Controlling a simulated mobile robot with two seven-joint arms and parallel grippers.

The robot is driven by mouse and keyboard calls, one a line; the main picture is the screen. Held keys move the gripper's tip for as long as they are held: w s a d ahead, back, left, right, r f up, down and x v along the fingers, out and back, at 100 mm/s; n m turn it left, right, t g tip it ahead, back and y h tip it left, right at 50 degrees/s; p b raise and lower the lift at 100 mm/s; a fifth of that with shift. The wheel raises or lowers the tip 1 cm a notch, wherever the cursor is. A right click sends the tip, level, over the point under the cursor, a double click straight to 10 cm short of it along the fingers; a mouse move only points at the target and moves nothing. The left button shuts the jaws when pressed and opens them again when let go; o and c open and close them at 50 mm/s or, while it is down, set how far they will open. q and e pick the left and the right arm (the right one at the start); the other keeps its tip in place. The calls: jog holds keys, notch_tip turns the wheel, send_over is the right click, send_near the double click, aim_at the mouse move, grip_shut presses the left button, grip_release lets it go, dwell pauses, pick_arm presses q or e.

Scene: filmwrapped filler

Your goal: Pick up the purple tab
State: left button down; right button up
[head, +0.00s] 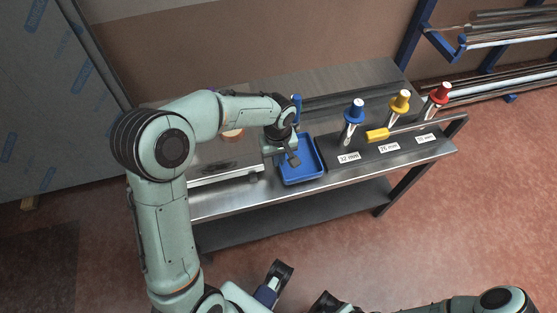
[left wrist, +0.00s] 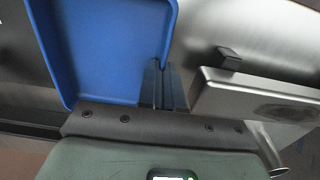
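I cannot make out a purple tab in either view. My left gripper (head: 293,160) is over the left side of the blue tray (head: 318,176) on the metal bench. In the left wrist view, the gripper's two dark fingers (left wrist: 163,85) are together, with nothing visible between them. They lie across the right edge of the blue tray (left wrist: 108,45) in that picture. Dark parts at the bottom of the head view may belong to my right gripper, but its fingers are not clear.
A metal box (left wrist: 265,103) and a small dark block (left wrist: 230,58) are beside the tray.

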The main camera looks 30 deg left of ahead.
pick_arm(q)
jog(key=shift+f, duration=0.75)
jog(key=shift+f, duration=0.15)
jog(key=c, duration=1.3)
grip_release()
